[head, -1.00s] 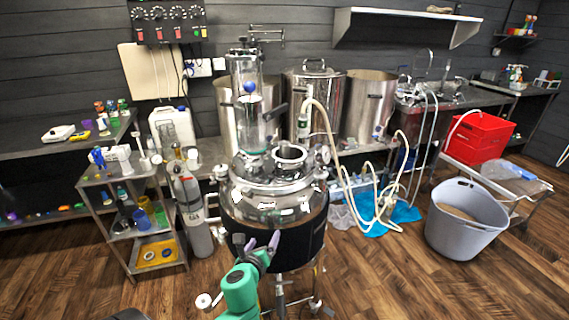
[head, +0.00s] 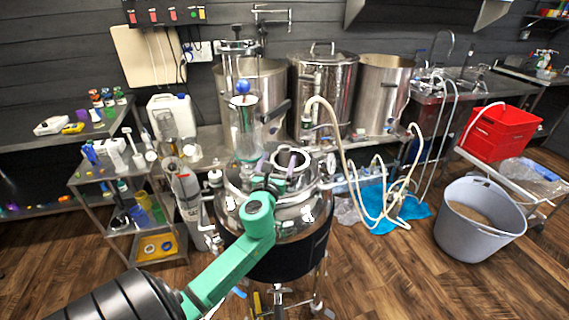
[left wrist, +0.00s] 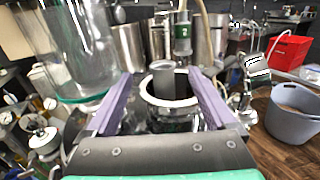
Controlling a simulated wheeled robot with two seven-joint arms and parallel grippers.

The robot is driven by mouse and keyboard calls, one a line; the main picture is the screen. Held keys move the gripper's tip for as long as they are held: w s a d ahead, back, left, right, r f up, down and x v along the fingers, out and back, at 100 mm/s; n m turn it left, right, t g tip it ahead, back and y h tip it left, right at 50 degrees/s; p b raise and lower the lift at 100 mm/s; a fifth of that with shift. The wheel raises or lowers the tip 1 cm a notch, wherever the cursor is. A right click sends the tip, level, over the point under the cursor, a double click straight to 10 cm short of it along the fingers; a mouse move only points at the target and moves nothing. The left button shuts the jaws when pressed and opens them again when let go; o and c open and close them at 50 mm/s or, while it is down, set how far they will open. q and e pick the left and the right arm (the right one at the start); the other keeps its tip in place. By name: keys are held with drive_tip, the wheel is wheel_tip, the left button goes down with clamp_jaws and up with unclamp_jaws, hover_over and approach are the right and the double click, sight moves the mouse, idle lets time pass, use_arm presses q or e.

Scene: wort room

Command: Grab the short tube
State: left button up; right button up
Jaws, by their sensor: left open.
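The short tube (head: 302,156) is the stubby steel pipe with a wide ringed rim on the lid of the round steel vessel (head: 231,203). In the left wrist view, its pale rim (left wrist: 150,94) shows beyond and between my fingers. My left gripper (head: 276,165) is above the lid at the near side of the tube, its two purple fingers apart. In the left wrist view, the left gripper (left wrist: 160,76) is open with nothing clearly held. I cannot tell whether a finger touches the tube. My right gripper is not in view.
A tall glass column (head: 243,130) stands on the lid close to the left of my gripper. A hose (head: 338,138) arches down on the right. Large steel pots (head: 325,95) stand behind. A grey bucket (head: 470,230) is on the floor at right.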

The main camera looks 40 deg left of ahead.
sight(283, 154)
use_arm(q)
drive_tip(key=x, duration=0.4)
drive_tip(key=f+x, duration=0.1)
drive_tip(key=x, duration=0.2)
drive_tip(key=shift+w, duration=0.15)
drive_tip(key=shift+w+f, duration=0.1)
drive_tip(key=shift+w, duration=0.1)
drive_tip(key=shift+c, duration=0.5)
clamp_jaws()
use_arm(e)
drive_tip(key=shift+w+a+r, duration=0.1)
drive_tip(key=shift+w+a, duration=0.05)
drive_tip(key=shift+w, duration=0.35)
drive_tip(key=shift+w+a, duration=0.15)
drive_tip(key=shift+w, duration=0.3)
